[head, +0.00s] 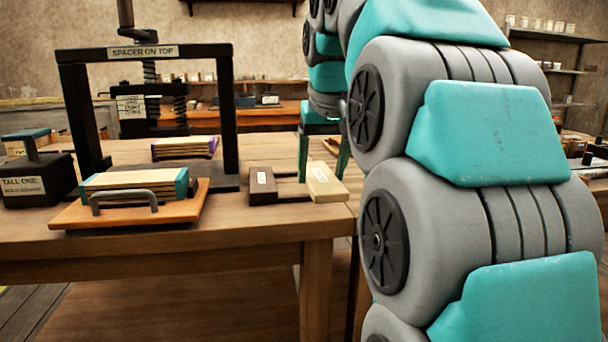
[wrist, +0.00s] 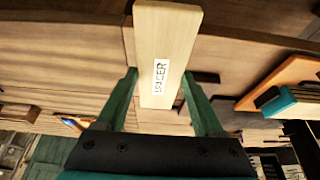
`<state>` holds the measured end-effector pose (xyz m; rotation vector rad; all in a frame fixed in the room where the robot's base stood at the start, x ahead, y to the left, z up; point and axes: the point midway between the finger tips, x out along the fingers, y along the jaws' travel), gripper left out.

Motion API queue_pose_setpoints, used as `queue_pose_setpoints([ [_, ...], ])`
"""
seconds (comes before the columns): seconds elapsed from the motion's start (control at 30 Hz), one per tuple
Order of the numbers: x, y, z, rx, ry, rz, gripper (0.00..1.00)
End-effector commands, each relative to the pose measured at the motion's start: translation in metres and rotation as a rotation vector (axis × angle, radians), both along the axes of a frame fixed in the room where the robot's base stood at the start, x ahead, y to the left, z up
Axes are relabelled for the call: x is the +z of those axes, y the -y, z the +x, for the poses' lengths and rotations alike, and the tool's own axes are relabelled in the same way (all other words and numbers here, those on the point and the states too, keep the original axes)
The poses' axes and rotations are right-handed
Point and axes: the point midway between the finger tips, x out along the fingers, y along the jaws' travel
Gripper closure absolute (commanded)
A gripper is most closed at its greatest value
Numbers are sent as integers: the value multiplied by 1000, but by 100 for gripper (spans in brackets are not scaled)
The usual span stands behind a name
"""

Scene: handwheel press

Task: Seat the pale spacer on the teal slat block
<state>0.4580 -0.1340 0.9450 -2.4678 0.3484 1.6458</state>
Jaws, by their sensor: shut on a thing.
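The pale spacer (head: 325,182) is a flat light-wood bar labelled SPACER, at the right end of the near table. My gripper (head: 322,174) points down and is shut on it, one green finger on each long side. The wrist view shows the spacer (wrist: 167,40) lengthwise between the fingers. I cannot tell whether it touches the table. The teal slat block (head: 182,184) is a stack of pale slats with teal ends, lying on an orange tray (head: 75,215) with a grey handle, left of my gripper. In the wrist view its teal end (wrist: 279,104) shows at right.
A dark bar (head: 262,182) with a label lies left of the spacer. The black press frame (head: 226,115), signed SPACER ON TOP, stands behind the tray. A purple-ended slat block (head: 214,143) is under it. A black block labelled TALL ONE (head: 50,175) stands far left.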

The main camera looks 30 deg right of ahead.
Motion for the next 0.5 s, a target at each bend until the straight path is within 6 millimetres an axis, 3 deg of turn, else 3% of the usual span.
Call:
queue_pose_setpoints([
  [0.5,-8,24,90,0,-1,0,91],
])
